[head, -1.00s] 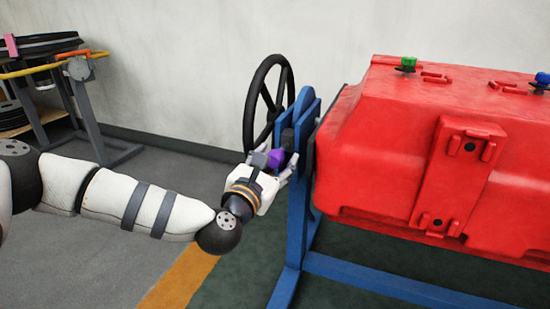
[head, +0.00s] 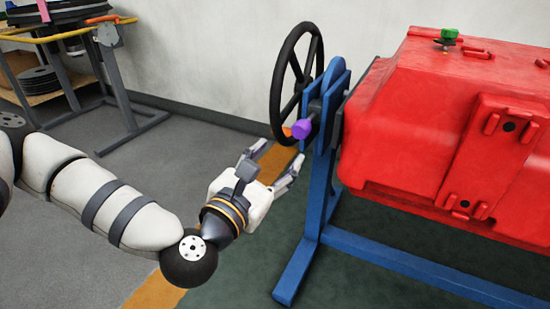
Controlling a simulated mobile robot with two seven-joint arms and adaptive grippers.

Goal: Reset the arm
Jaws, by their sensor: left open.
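My left gripper (head: 273,166) is open and empty, with its two fingers spread. It is in the middle of the head view, below and left of a purple knob (head: 302,130) on the blue stand. A gap of floor shows between the fingers and the knob. The left arm comes in from the left, bent at a dark wrist joint. My right gripper is not in view.
A black handwheel (head: 279,85) is on the blue stand (head: 322,180), which carries a red tank (head: 420,120) at right. A grey stand with a yellow-orange handle (head: 110,75) is at upper left. Floor (head: 130,200) is clear beneath the arm.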

